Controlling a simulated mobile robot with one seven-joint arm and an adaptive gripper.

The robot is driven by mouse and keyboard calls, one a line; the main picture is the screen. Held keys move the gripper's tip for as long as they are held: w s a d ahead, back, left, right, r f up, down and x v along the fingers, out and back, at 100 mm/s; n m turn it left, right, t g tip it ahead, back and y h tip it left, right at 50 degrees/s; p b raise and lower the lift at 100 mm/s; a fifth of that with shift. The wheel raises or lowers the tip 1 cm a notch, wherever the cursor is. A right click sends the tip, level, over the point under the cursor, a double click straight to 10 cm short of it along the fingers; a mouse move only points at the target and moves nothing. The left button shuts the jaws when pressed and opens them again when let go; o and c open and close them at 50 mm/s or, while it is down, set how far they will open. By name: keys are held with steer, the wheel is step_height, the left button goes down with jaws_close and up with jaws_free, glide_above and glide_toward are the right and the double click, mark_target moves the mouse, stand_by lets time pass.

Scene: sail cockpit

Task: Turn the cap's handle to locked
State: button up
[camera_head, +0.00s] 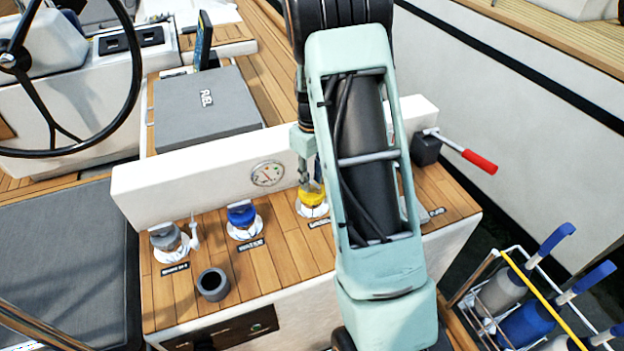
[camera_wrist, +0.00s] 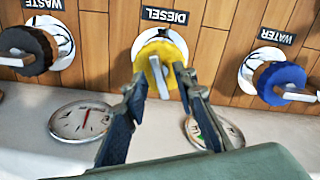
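The yellow cap (camera_wrist: 172,48) sits on a round metal flange by the DIESEL label (camera_wrist: 165,15) in the wrist view. Its raised handle (camera_wrist: 158,76) points toward my gripper. My gripper (camera_wrist: 160,78) is open, with one fingertip on each side of the handle and small gaps showing; I cannot tell if either touches. In the head view the yellow cap (camera_head: 313,195) is partly hidden by my gripper (camera_head: 309,178), which comes down on it from above. No locked mark is readable.
A blue WATER cap (camera_wrist: 279,83) and a brown WASTE cap (camera_wrist: 27,50) flank the yellow one. Two gauges, left (camera_wrist: 82,121) and right (camera_wrist: 213,132), are near the fingers. A grey cap (camera_head: 165,237), dark cup (camera_head: 212,284) and red-handled lever (camera_head: 478,161) stand on the bench.

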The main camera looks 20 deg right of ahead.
steer(key=shift+f, duration=0.3)
jaws_close()
